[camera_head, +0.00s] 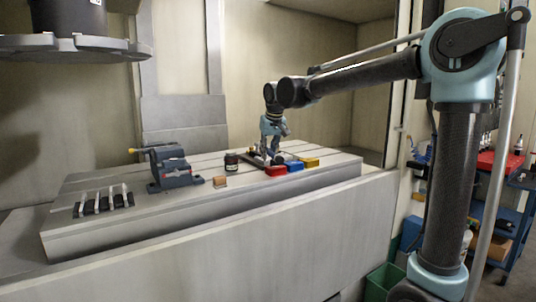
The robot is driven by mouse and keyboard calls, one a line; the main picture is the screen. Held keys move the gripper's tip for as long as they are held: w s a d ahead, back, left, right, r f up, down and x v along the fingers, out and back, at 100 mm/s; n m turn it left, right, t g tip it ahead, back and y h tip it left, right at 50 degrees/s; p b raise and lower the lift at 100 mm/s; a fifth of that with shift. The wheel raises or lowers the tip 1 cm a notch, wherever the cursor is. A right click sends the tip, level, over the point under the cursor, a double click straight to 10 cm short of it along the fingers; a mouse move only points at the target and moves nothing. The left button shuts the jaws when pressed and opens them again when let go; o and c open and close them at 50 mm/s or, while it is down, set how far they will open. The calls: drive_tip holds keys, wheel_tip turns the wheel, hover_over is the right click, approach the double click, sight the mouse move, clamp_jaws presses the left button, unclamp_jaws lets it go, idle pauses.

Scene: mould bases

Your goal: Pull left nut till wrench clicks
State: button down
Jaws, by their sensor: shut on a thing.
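My gripper (272,148) points down over the right part of the grey slotted table (120,222), behind the coloured boxes. It is shut on a dark, slim thing that looks like the wrench (259,157), low at the table's surface. The wrench is small here and partly hidden by the fingers, so its head and its fit on any nut cannot be made out. The left nut cannot be told apart in this view.
A blue-grey vise (171,168) stands left of centre, with a dark rack (103,202) at the far left. A black jar (231,162), a small brown block (220,182), and red (276,171), blue (294,166) and yellow (310,162) boxes stand near my gripper. A machine head (75,45) hangs upper left.

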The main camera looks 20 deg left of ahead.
drive_tip(key=shift+s+a+m, duration=0.65)
drive_tip(key=shift+a+m, duration=0.05)
drive_tip(key=shift+a, duration=0.05)
idle(0.5)
drive_tip(key=shift+w+d+f+n, duration=0.1)
drive_tip(key=shift+w+d+n, duration=0.2)
drive_tip(key=shift+d, duration=0.1)
drive_tip(key=shift+r, duration=0.2)
drive_tip(key=shift+r, duration=1.85)
